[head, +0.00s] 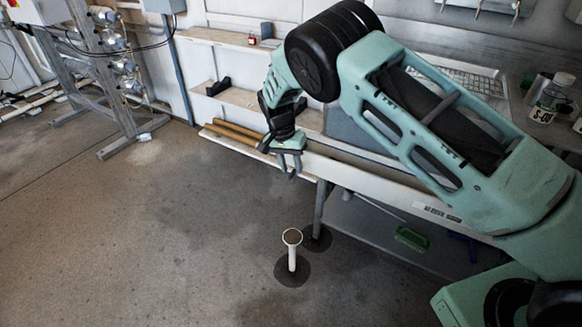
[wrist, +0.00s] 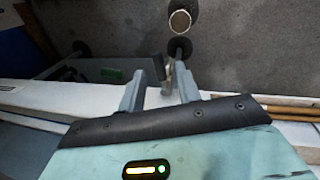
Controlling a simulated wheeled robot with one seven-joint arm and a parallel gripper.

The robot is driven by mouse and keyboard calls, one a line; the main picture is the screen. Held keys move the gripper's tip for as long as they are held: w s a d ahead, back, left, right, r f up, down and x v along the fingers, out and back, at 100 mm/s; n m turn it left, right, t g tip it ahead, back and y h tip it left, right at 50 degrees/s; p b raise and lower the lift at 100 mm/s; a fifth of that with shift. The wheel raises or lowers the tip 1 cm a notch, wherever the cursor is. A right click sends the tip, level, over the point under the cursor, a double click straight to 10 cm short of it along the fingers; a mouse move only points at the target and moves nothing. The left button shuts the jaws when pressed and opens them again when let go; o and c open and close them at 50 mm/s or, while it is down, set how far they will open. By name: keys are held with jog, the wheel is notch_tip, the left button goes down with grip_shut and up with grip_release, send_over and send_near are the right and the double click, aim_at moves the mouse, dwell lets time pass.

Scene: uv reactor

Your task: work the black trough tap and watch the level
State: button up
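My gripper (head: 288,172) points down over the front edge of a long white-edged bench (head: 375,180) in the head view. In the wrist view its two grey fingers (wrist: 160,72) stand apart. A small greyish piece shows in the gap between them, too unclear to name; I cannot tell whether it touches a finger. I cannot make out the black trough tap in either view. The trough and any water level are not clearly visible; my arm covers much of the bench.
A white standpipe (head: 292,256) rises from the floor in front of the bench; its round top shows in the wrist view (wrist: 180,22). A labelled bottle (head: 551,96) stands at the right. A metal frame with pipework (head: 118,65) is at the left.

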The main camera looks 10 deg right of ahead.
jog(key=shift+f, duration=0.4)
jog(key=shift+c, duration=0.2)
grip_shut()
jog(key=shift+d, duration=0.1)
jog(key=shift+s+d+n+t+p, duration=0.1)
jog(key=shift+d+n+t+p, duration=0.5)
jog(key=shift+n, duration=2.1)
jog(key=shift+s+d+n+t+p, duration=0.1)
jog(key=shift+d+n+t+p, duration=0.45)
jog(key=shift+n, duration=2.15)
jog(key=shift+d+n+t+p, duration=0.25)
jog(key=shift+d+n+p, duration=0.65)
jog(key=shift+n, duration=1.8)
jog(key=shift+d, duration=0.2)
